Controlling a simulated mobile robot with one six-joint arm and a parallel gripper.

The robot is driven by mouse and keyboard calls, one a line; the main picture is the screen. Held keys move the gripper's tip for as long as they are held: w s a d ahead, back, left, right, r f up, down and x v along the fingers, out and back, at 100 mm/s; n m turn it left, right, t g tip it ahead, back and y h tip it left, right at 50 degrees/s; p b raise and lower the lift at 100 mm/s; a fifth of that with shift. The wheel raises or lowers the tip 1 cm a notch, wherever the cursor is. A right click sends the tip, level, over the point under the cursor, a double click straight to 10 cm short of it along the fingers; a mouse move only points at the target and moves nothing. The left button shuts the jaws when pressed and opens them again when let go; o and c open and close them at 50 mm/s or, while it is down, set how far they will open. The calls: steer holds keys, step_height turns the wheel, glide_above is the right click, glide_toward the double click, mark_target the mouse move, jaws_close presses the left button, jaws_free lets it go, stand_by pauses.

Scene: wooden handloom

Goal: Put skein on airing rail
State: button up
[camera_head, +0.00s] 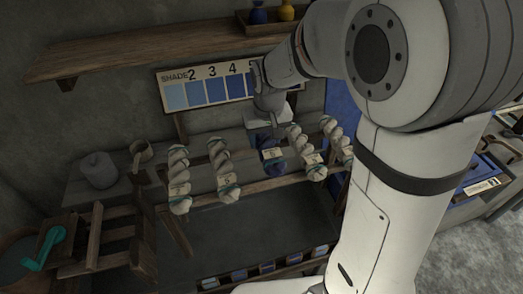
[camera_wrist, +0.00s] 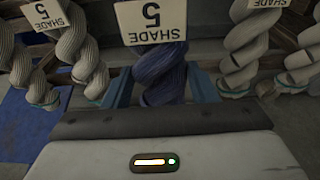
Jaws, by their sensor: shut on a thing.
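A dark blue twisted skein (camera_head: 271,160) with a "SHADE 5" tag hangs below my gripper (camera_head: 268,128), which is shut on it. In the wrist view the blue skein (camera_wrist: 160,72) lies between the two blue-grey fingers of my gripper (camera_wrist: 160,88). Several pale twisted skeins, such as this one (camera_head: 220,168), hang to both sides of it along a wooden rail frame (camera_head: 205,201). The blue skein sits in the gap between them. I cannot tell whether it rests on the rail, since my gripper covers its top.
A shade board (camera_head: 205,88) with blue swatches stands behind. A wooden shelf (camera_head: 150,50) is above. A grey jar (camera_head: 98,170) and a wooden stand with a teal crank (camera_head: 48,248) are at left. Neighbouring pale skeins (camera_wrist: 248,50) hang close beside my gripper.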

mark_target(266, 141)
step_height(266, 141, down, 2)
steer(key=shift+w+a+f, duration=0.1)
steer(key=shift+f, duration=1.8)
steer(key=shift+f, duration=0.2)
steer(key=o, duration=1)
steer(key=shift+o, duration=0.2)
steer(key=shift+r, duration=0.1)
steer(key=r, duration=0.4)
steer(key=s+r, duration=0.1)
steer(key=r, duration=0.3)
steer(key=s+r+b, duration=0.1)
steer(key=r, duration=0.2)
steer(key=shift+r, duration=0.4)
steer(key=s+d+m, duration=0.1)
steer(key=s+d, duration=0.3)
steer(key=s, duration=0.4)
steer(key=s+d+m+t, duration=0.1)
steer(key=s+d, duration=0.4)
steer(key=s, duration=0.3)
steer(key=shift+s+d+r, duration=0.15)
steer(key=shift+s+r, duration=0.15)
steer(key=shift+r, duration=0.1)
